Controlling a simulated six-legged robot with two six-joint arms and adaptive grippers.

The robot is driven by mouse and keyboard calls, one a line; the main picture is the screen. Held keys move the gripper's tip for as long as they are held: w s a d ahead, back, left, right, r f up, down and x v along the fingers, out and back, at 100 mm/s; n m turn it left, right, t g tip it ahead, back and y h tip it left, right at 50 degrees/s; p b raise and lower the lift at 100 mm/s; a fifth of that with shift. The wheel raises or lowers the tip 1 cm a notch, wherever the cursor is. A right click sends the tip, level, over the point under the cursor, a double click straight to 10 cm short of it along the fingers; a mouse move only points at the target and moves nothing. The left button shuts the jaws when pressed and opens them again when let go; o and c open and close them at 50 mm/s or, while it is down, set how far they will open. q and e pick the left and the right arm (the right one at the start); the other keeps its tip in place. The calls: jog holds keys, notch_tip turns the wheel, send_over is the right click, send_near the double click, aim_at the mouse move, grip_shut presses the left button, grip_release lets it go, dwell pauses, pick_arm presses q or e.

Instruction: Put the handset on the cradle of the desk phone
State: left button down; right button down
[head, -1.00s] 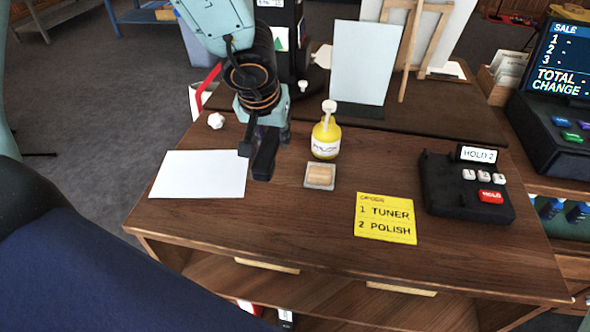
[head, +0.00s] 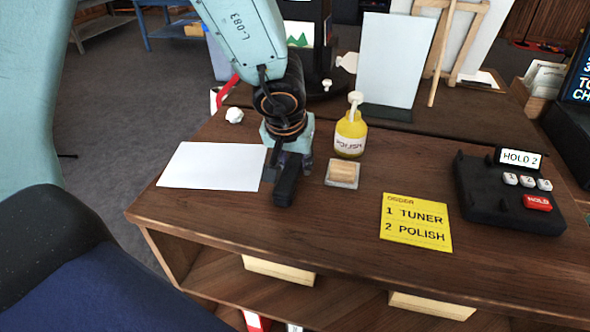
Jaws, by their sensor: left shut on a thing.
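The black handset (head: 286,186) is held in my left gripper (head: 287,155), over the left part of the wooden counter, beside the right edge of a white sheet. The gripper and wrist hide part of it, and I cannot tell if it touches the counter. The black desk phone (head: 478,205) stands at the right of the counter, with a "HOLD 2" display, several white keys and a red HOLD button. Its cradle, on the left of its top, is empty. My left gripper is well to the left of the phone. My right gripper is not in view.
Between handset and phone are a yellow polish bottle (head: 350,132), a small tray (head: 342,183) with a tan block, and a yellow order card (head: 417,222). A pale upright panel (head: 388,62) stands behind.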

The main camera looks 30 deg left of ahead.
pick_arm(q)
jog(key=shift+a, duration=0.1)
jog(key=shift+s+f, duration=0.1)
jog(key=shift+f, duration=0.1)
jog(key=c, duration=1.3)
grip_release()
jog(key=o, duration=0.3)
jog(key=shift+o, duration=0.2)
